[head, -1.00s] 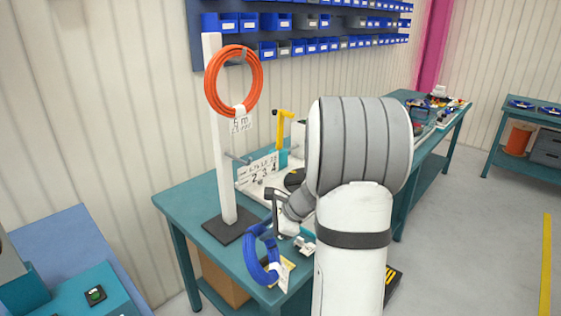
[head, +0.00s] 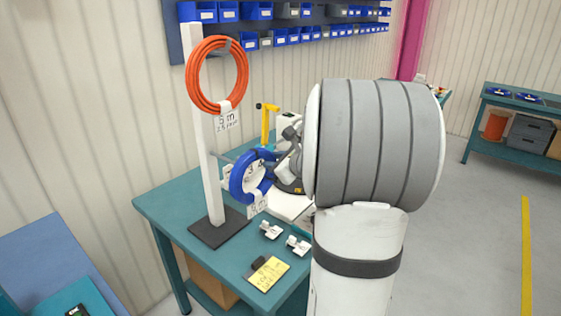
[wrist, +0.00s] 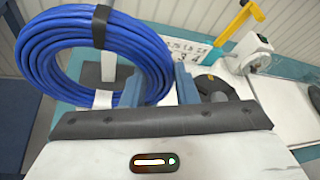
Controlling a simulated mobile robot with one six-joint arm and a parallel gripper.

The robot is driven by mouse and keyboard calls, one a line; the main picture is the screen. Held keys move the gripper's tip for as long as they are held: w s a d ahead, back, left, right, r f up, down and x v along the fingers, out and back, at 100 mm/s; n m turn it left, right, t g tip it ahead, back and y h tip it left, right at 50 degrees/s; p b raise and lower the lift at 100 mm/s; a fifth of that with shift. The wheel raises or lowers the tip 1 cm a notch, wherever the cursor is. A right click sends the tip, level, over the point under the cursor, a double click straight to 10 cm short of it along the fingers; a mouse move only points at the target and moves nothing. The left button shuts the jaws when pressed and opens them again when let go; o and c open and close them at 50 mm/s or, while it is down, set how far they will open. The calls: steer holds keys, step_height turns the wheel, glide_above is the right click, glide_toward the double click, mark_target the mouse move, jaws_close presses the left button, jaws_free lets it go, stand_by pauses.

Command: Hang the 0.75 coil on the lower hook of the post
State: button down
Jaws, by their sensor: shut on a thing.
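The blue coil (head: 236,184) hangs upright from my gripper (head: 277,155), its white tag (head: 258,205) below; the tag's print is too small to read surely. In the wrist view the coil (wrist: 40,65), with a black band on top, fills the upper left by the jaws (wrist: 158,85). The white post (head: 205,130) stands on a dark base plate (head: 218,228). Its lower hook (head: 222,157) points right toward the coil's upper left edge. I cannot tell whether the hook's tip is inside the ring. An orange coil (head: 193,80) hangs on the upper hook.
The teal bench (head: 165,205) carries small white clips (head: 270,230), a yellow note (head: 268,274) and a yellow-armed device (head: 265,122) behind. Blue bins (head: 256,10) line the wall. The bench's front left is clear.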

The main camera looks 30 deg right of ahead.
steer(key=a+r+b+x, duration=0.1)
steer(key=a+x, duration=0.1)
steer(key=x, duration=0.8)
steer(key=shift+w+a, duration=0.2)
steer(key=shift+w, duration=0.05)
stand_by(0.6)
steer(key=shift+f, duration=0.1)
steer(key=c, duration=1.1)
jaws_free()
steer(key=shift+o, duration=0.9)
steer(key=o, duration=0.5)
steer(key=shift+s, duration=0.1)
steer(key=shift+s, duration=0.1)
steer(key=s+d+b, duration=0.2)
steer(key=s+d, duration=0.1)
steer(key=s, duration=0.7)
steer(key=shift+d, duration=0.35)
